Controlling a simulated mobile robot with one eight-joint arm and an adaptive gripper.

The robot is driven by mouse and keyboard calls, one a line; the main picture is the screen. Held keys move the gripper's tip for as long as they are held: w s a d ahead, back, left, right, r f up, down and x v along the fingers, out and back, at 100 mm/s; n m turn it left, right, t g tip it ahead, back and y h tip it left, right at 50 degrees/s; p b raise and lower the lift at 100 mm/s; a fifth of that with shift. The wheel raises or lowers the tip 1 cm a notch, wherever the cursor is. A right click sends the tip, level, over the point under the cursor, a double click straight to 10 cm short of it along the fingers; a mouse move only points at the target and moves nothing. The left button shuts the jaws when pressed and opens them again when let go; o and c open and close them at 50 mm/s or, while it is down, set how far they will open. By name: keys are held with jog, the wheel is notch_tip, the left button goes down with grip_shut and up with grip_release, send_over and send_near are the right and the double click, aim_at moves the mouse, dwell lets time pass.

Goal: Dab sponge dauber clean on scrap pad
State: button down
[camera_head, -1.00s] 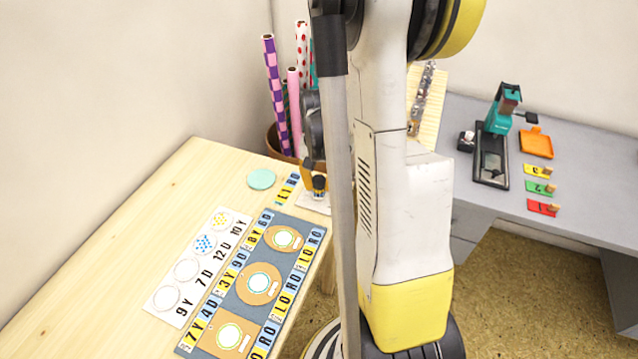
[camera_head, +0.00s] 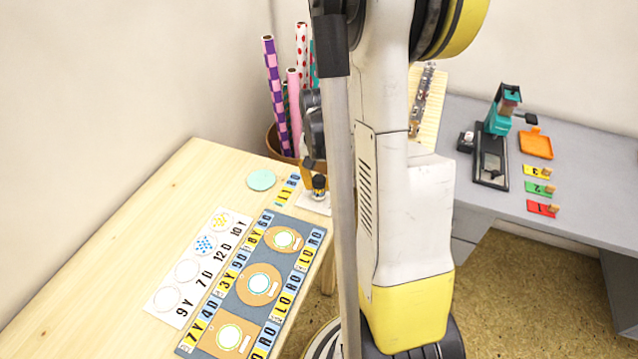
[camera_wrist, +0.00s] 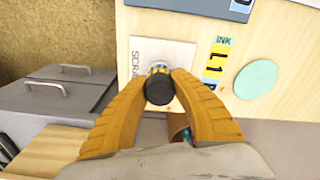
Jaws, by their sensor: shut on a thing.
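My gripper (camera_wrist: 160,88) is shut on the sponge dauber (camera_wrist: 159,91). Its two yellow fingers press on the dauber's sides, and the dark round top faces the wrist camera. In the head view the dauber (camera_head: 319,186) stands roughly upright at the scrap pad, partly behind my arm. The white scrap pad (camera_wrist: 143,50), lettered "SCRAP" in part, lies at the table's corner, and it also shows in the head view (camera_head: 313,203). The dauber's lower end is hidden, so I cannot tell whether it touches the pad.
A mint disc (camera_head: 261,180) and an ink label strip (camera_head: 287,189) lie beside the pad. A grey mat with round pads (camera_head: 266,252) and a white sheet with circles (camera_head: 171,272) fill the table's front. Wrapping rolls (camera_head: 283,98) stand in a pot behind. A grey desk (camera_head: 590,190) is at right.

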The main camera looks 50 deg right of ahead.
jog(key=shift+r, duration=0.3)
jog(key=shift+r+p, duration=1.85)
jog(key=shift+r, duration=0.45)
jog(key=shift+f, duration=0.2)
jog(key=shift+f+b, duration=2)
jog(key=shift+f, duration=0.15)
jog(key=shift+f+b, duration=0.4)
jog(key=shift+f, duration=0.2)
jog(key=shift+r, duration=0.15)
jog(key=shift+r+p, duration=0.45)
jog(key=shift+r, duration=0.05)
